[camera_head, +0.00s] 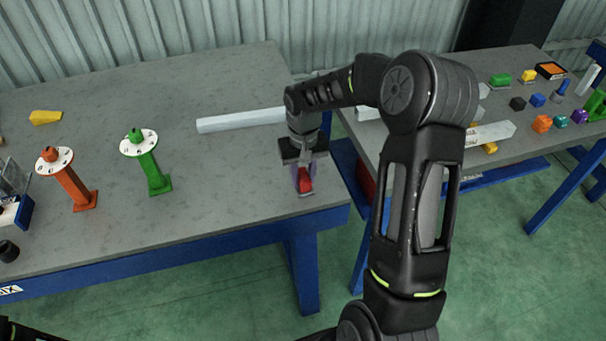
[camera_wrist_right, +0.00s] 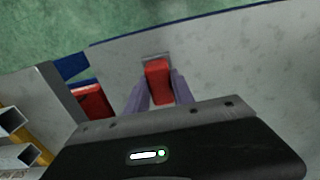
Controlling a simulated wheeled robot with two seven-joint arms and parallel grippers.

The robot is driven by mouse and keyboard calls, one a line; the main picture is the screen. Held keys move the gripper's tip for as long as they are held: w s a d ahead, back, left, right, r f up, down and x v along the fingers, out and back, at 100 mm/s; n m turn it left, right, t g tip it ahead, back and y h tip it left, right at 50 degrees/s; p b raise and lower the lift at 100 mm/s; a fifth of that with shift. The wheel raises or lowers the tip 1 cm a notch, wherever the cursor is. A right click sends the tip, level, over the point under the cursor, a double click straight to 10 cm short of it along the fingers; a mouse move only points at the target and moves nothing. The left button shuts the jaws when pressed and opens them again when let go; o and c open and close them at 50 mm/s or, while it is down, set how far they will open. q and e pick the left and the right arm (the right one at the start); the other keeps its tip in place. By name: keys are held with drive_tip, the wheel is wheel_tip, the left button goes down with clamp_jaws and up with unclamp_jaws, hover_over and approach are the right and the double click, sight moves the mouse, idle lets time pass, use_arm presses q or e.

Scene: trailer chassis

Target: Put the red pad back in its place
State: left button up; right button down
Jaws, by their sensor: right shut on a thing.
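My right gripper (camera_head: 304,183) points down over the front right corner of the left table (camera_head: 230,180). It is shut on the red pad (camera_head: 306,186). In the right wrist view the red pad (camera_wrist_right: 158,80) sits between the two purple-grey fingers (camera_wrist_right: 159,90), with a small grey edge showing at its far end. The pad is at or just above the tabletop; I cannot tell whether it touches. My left gripper is not in view; only a dark bit of my left arm shows at the bottom left.
An orange stand (camera_head: 75,185) and a green stand (camera_head: 150,170) with white discs stand left. A white bar (camera_head: 240,119) and yellow piece (camera_head: 45,117) lie behind. The right table (camera_head: 500,140) holds several coloured blocks and bars. A red object (camera_wrist_right: 92,102) shows near the gap between tables.

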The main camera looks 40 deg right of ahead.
sight(303, 175)
drive_tip(key=shift+f, duration=0.15)
drive_tip(key=c, duration=1.1)
unclamp_jaws()
wheel_tip(303, 175, up, 12)
drive_tip(key=shift+r+b, duration=0.25)
drive_tip(key=shift+b, duration=0.2)
